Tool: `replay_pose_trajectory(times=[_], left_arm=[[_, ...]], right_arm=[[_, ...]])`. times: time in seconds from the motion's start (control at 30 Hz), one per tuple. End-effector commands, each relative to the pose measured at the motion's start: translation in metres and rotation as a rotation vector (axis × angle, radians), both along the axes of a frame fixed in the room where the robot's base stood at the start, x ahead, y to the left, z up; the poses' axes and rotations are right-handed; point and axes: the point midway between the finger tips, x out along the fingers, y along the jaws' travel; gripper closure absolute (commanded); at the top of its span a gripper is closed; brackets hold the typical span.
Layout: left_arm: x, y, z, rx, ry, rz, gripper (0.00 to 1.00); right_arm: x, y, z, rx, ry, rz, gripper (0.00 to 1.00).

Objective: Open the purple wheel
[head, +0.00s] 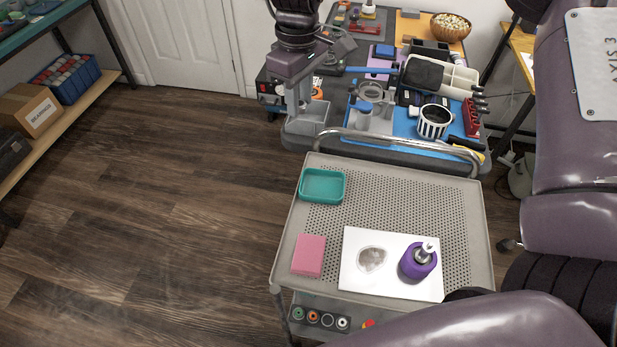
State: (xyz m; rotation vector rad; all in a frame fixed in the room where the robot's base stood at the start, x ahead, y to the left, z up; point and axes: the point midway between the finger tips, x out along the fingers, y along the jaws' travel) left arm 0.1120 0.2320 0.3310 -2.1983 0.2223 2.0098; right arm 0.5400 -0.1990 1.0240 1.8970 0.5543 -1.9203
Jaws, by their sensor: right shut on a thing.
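I cannot make out a purple wheel in the head view. My right gripper (303,106) hangs down from the top of the view over the left front corner of the workbench (297,140). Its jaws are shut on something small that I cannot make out. A grey open box is close below and beside its fingers. A purple bottle (414,268) with a pale metal top stands on a white sheet (353,280) on the cart, well away from this gripper. My left gripper is not in view.
The perforated cart (400,200) also holds a teal tray (322,199) and a pink block (308,254). Several small coloured wheels (314,316) sit on its lower shelf. The bench bears a black-and-white striped cup (433,121) and a wooden bowl (450,32). Floor at left is clear.

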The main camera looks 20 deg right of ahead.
Motion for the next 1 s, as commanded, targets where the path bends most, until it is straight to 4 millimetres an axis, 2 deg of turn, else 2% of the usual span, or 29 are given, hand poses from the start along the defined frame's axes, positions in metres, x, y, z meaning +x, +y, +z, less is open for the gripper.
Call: replay_pose_trajectory(times=[0.03, 0.5, 0.7, 0.83, 1.0], left_arm=[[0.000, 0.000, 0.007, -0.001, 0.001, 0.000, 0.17], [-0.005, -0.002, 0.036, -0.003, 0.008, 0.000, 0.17], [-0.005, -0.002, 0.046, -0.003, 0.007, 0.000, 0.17], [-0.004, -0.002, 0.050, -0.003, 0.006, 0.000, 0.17], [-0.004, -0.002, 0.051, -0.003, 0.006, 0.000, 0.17]], right_arm=[[-0.002, -0.003, -0.001, 0.005, 0.005, 0.116, 1.00], [-0.012, -0.028, -0.033, 0.025, -0.003, 1.275, 1.00], [-0.017, -0.039, -0.043, 0.023, -0.008, 1.713, 1.00], [-0.020, -0.043, -0.047, 0.021, -0.008, 1.909, 1.00], [-0.021, -0.047, -0.053, 0.018, -0.007, 2.034, 1.00]])
